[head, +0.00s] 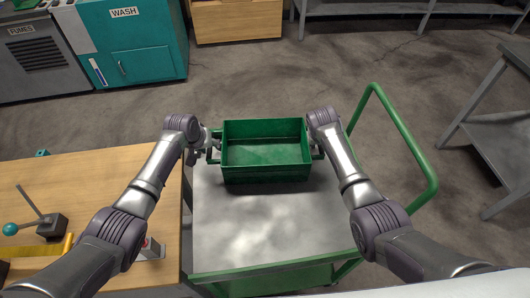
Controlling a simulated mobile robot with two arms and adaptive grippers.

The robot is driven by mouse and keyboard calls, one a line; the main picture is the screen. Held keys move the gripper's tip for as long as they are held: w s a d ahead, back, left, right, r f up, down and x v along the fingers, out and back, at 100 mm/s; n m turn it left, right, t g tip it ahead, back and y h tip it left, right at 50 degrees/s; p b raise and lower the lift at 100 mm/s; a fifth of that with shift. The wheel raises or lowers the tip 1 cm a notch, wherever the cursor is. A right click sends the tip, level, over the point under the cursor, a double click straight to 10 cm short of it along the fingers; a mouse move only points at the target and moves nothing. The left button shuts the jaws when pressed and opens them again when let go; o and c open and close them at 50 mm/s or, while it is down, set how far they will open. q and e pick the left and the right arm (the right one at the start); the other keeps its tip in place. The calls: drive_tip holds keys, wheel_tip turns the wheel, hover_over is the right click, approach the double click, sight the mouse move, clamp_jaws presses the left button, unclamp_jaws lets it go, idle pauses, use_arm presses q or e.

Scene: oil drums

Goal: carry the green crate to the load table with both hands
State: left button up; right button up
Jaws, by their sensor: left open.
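The green crate (265,174) is an open box with a handle at each end. It sits upright at the far end of the grey top of a green-framed cart (265,230), and looks empty. My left gripper (212,146) is open at the crate's left handle; I cannot tell whether it touches. My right gripper (319,150) is at the crate's right handle, mostly hidden by its own wrist, so its jaws cannot be read. No load table is labelled in view.
A wooden table (100,180) on the left holds a lever with a teal knob (10,229) and a yellow bar (35,250). A grey metal table (500,150) stands at right. A teal WASH cabinet (135,45) is at back left. Floor beyond the cart is clear.

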use_arm(q)
drive_tip(key=c, duration=0.5)
use_arm(e)
drive_tip(key=c, duration=0.5)
use_arm(q)
clamp_jaws()
use_arm(e)
clamp_jaws()
use_arm(q)
drive_tip(key=shift+r, duration=0.15)
use_arm(e)
drive_tip(key=shift+r, duration=0.15)
